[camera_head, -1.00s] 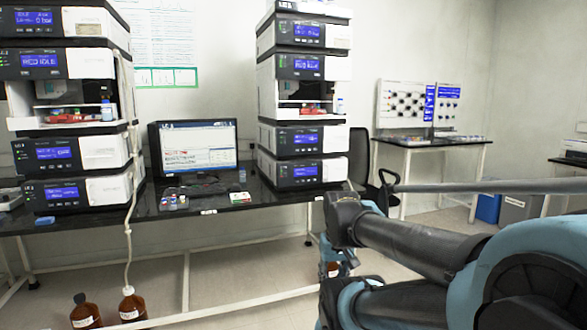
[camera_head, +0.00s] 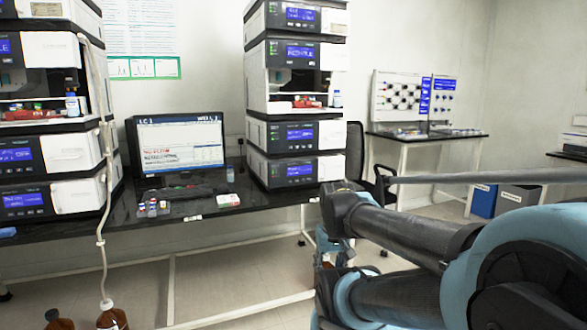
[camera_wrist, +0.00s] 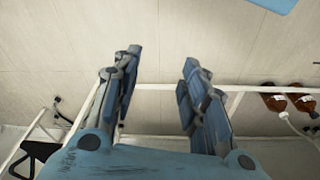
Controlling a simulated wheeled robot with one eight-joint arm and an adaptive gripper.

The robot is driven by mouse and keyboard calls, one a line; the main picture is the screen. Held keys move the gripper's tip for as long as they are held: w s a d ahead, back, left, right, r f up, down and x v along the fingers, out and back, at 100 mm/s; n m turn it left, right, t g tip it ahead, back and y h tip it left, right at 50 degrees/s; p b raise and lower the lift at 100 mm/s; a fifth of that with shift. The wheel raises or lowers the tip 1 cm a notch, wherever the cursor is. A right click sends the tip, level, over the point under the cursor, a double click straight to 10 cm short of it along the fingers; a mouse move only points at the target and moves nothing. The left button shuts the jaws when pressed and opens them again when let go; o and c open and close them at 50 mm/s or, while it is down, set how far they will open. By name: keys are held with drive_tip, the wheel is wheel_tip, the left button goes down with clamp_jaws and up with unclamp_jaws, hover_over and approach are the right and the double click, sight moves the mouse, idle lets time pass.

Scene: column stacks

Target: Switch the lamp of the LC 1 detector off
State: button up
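Two column stacks of white-and-black modules with blue displays stand on the black bench in the head view: a left stack (camera_head: 48,158) cut by the picture edge and a right stack (camera_head: 293,135). Their labels are too small to read surely, so I cannot tell which module is the LC 1 detector or its lamp state. The monitor (camera_head: 178,143) between them reads "LC 1" and "WELL 1". My gripper (camera_wrist: 162,62) is open and empty in the wrist view, above the floor in front of the bench frame. In the head view its fingers are not clear behind my arm.
Brown bottles (camera_head: 112,318) stand on the floor at left. A dark chair (camera_head: 356,155) and a side table (camera_head: 425,136) are at right.

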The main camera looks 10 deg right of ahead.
drive_tip(key=shift+c, duration=0.6)
clamp_jaws()
idle(1.0)
